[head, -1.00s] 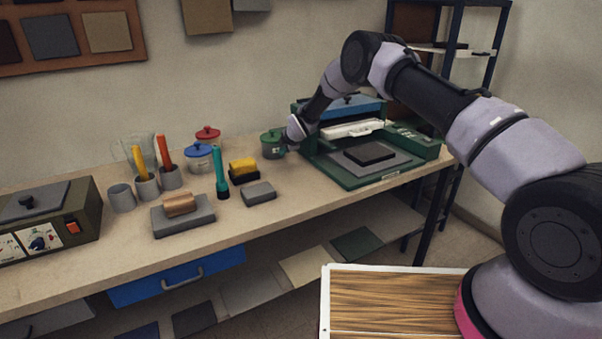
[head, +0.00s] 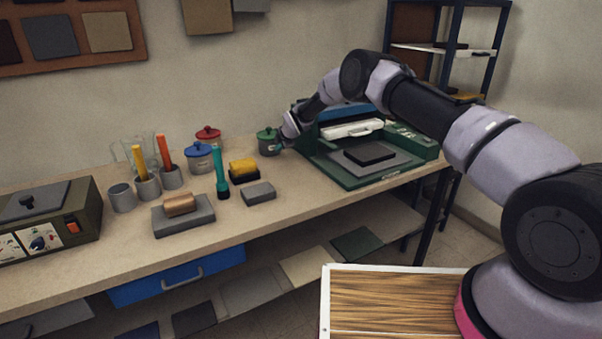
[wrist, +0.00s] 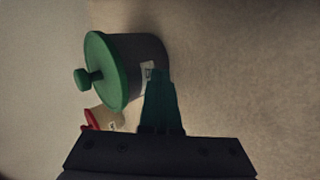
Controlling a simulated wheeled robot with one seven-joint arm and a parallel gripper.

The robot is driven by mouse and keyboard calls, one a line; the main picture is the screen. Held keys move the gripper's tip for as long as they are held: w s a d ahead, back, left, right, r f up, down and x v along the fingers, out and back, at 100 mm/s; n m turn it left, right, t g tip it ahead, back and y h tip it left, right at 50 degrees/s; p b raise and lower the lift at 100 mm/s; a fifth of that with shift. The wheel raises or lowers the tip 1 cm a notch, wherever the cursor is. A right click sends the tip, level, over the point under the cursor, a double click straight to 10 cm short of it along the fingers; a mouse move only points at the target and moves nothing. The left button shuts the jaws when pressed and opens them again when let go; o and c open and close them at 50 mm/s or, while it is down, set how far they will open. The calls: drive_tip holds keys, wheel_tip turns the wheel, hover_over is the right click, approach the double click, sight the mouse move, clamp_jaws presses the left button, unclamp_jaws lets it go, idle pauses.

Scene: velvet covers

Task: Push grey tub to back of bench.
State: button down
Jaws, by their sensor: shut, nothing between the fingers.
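A grey tub with a green lid (head: 267,141) stands upright near the back of the bench (head: 290,205), close to the wall. It also shows in the wrist view (wrist: 149,52), with a small pale label on its side. My gripper (head: 283,147) is at the tub's right side in the head view. In the wrist view my teal fingers (wrist: 160,78) are together, with nothing between them, and their tips lie against or very close to the tub's side. I cannot tell for certain if they touch.
A blue-lidded tub (head: 198,160) and a red-lidded tub (head: 209,137) stand to the left. A yellow-topped block (head: 243,168), a teal upright tool (head: 220,175) and a grey block (head: 259,193) are in front. A green press (head: 340,177) stands close on the right.

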drive_tip(key=shift+w+a, duration=0.35)
drive_tip(key=shift+w, duration=0.45)
drive_tip(key=shift+w+a, duration=0.35)
drive_tip(key=shift+w, duration=0.4)
drive_tip(key=shift+v, duration=2.1)
drive_tip(key=v, duration=0.7)
drive_tip(key=shift+s, duration=0.25)
